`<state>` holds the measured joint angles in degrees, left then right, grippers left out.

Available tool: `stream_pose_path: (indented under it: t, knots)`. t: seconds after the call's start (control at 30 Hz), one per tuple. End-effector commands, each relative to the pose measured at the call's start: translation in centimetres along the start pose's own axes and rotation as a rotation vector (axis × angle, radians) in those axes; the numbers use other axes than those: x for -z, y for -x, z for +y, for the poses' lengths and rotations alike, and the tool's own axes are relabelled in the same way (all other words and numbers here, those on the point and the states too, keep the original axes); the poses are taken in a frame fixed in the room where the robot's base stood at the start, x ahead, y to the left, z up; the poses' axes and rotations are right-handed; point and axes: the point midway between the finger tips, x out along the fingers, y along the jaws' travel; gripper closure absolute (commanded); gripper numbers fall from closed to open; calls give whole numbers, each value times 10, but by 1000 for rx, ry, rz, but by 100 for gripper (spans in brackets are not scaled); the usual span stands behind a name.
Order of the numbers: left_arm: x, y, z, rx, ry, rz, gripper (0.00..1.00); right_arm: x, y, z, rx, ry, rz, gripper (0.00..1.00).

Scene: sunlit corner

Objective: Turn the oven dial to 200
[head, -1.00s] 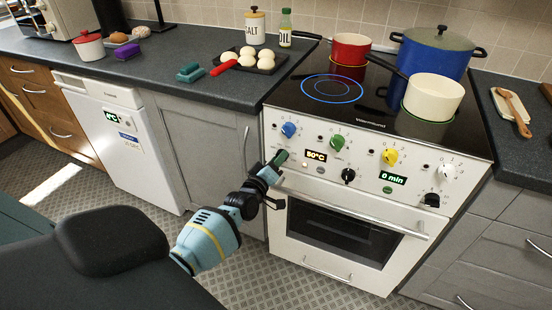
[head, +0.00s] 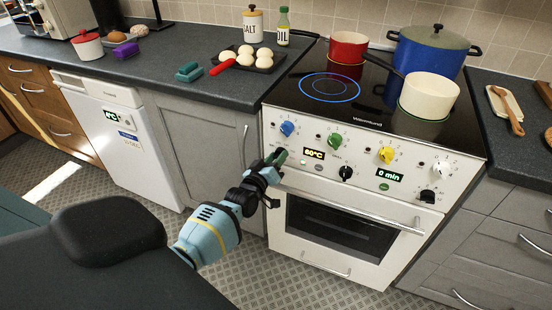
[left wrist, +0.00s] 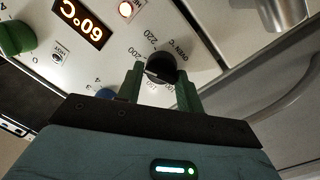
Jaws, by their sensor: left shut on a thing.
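The oven dial (left wrist: 161,66) is a black round knob on the white oven panel, with "OVEN °C" and a ring of numbers around it in the left wrist view. My left gripper (left wrist: 162,80) is shut on it, one green finger on each side. I cannot read where the dial points. The oven display (left wrist: 81,22) reads 60°C; it also shows in the head view (head: 314,153). My right gripper is not in view.
The oven door handle (head: 345,207) runs just below the panel. Several other knobs are near, such as a green one (head: 335,139) and a black one (head: 346,173). Pots stand on the hob, among them a white pan (head: 429,97). Floor in front is clear.

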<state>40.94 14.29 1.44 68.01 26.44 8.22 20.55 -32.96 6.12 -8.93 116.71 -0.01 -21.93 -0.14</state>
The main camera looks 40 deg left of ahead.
Motion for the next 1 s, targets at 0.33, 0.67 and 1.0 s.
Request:
stream_pose_path:
  t: [0.33, 0.67, 1.0]
  knots:
    - [-1, 1, -2, 3, 0, -3, 44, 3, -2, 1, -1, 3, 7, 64]
    - [-1, 9, -1, 1, 1, -2, 44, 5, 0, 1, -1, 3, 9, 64]
    - [0, 56, 0, 2, 0, -3, 44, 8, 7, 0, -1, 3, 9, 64]
